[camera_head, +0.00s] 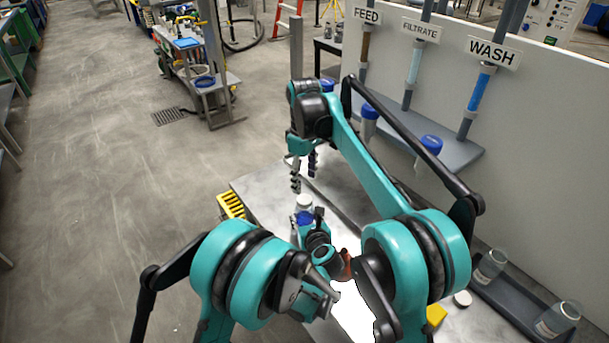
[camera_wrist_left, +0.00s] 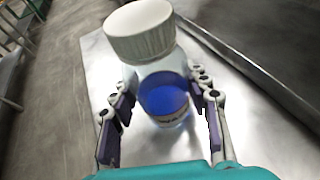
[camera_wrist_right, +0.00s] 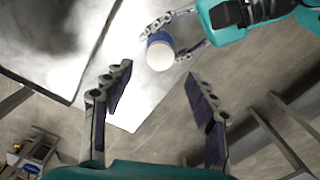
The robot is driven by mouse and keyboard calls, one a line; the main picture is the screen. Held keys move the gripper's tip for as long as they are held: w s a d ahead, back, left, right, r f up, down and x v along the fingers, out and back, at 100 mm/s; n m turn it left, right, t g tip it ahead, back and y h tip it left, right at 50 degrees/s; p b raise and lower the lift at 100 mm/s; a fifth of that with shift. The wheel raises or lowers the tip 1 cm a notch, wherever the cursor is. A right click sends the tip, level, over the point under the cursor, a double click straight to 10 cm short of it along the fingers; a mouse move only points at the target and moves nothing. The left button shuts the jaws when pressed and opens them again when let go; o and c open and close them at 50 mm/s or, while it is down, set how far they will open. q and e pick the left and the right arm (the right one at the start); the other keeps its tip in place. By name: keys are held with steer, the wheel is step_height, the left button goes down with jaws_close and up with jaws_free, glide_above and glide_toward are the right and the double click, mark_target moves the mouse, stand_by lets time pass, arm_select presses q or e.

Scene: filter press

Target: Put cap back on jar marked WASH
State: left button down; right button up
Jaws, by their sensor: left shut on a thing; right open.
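A jar with blue liquid (camera_wrist_left: 165,98) stands between the fingers of my left gripper (camera_wrist_left: 160,115), which is shut on it. A ribbed white cap (camera_wrist_left: 140,30) sits on its mouth. The jar also shows in the head view (camera_head: 304,216), and the white cap shows from above in the right wrist view (camera_wrist_right: 160,55). The jar's label is mostly hidden and its word cannot be read. My right gripper (camera_wrist_right: 155,105) is open and empty. In the head view the right gripper (camera_head: 303,176) hangs above and beyond the jar, apart from it.
Two clear labelled jars (camera_head: 490,266) (camera_head: 558,319) stand in a dark tray at the right. A loose white disc (camera_head: 462,298) and a yellow block (camera_head: 436,315) lie nearby. A yellow rack (camera_head: 231,205) is at the table's left edge. A WASH sign (camera_head: 493,52) is on the panel.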

mark_target(305, 199)
step_height(305, 199, down, 7)
steer(key=shift+f, duration=0.15)
stand_by(0.4)
steer(key=c, duration=1.3)
steer(key=shift+o, duration=0.2)
steer(key=m, duration=0.3)
steer(key=shift+m, duration=0.4)
steer(key=m, duration=0.4)
steer(key=shift+m, duration=0.3)
steer(key=o, duration=1.4)
step_height(305, 199, up, 12)
